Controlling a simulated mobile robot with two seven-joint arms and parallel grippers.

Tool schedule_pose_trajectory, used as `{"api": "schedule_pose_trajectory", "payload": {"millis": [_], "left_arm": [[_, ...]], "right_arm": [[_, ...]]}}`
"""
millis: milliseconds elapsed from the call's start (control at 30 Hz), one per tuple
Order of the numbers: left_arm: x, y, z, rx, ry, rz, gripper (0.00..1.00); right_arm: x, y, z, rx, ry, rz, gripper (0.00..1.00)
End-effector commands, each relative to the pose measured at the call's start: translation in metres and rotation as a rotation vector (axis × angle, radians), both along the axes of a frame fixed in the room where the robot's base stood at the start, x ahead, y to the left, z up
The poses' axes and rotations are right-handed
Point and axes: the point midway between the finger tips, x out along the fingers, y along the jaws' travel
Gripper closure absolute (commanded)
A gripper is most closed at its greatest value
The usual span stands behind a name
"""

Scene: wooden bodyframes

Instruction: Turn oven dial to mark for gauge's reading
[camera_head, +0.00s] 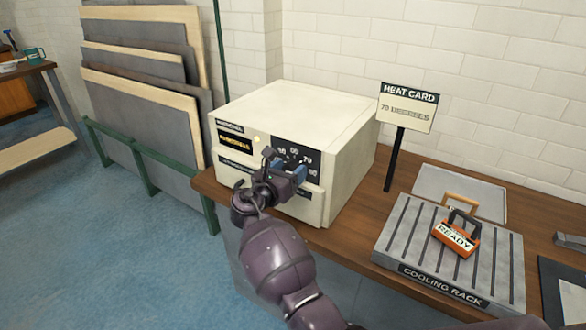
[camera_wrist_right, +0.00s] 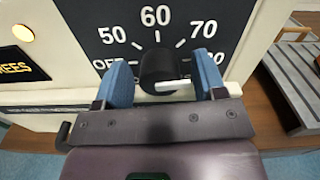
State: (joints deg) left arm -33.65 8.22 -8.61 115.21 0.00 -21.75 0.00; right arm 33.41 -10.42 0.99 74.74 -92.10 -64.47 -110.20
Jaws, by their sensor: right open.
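The white oven (camera_head: 300,120) stands on the wooden bench, its dark dial panel facing me. In the right wrist view the black dial (camera_wrist_right: 160,66) has a white pointer line aimed right, roughly toward the 80 side. Marks OFF, 50, 60, 70 and 80 surround it; 80 is partly hidden. My right gripper (camera_head: 287,170) is open; in its wrist view its blue fingers (camera_wrist_right: 163,75) stand on either side of the dial, with visible gaps. The heat card (camera_head: 408,107) reads seventy-something DEGREES; its last digit is unclear. My left gripper is not in view.
A grey cooling rack (camera_head: 402,242) lies on the bench (camera_head: 345,238) at right, with an orange READY-labelled object (camera_head: 456,239) on it. A yellow-lettered display (camera_head: 234,142) and a lit lamp (camera_wrist_right: 23,33) are left of the dial. Panels (camera_head: 150,100) lean against the wall.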

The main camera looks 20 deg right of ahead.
Motion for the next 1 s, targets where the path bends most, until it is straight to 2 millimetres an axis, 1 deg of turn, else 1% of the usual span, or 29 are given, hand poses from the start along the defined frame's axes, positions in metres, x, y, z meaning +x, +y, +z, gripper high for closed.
{"api": "schedule_pose_trajectory", "payload": {"millis": [400, 433, 733, 767, 1000], "left_arm": [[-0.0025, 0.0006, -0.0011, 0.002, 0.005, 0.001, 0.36], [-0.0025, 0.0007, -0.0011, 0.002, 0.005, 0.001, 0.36], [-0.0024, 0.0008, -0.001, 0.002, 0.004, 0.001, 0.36], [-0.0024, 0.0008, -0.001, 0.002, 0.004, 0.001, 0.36], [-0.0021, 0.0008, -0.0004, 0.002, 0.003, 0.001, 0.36]], "right_arm": [[0.0, 0.0015, 0.0004, 0.001, -0.001, 0.0, 0.36], [-0.0001, 0.0015, 0.0004, 0.001, -0.001, 0.0, 0.38], [0.0, 0.0014, 0.0002, 0.001, -0.001, 0.0, 0.83], [0.0, 0.0014, 0.0002, 0.001, -0.001, 0.0, 0.85], [-0.0002, 0.0013, 0.0002, 0.05, -0.065, 0.0, 0.85]]}}
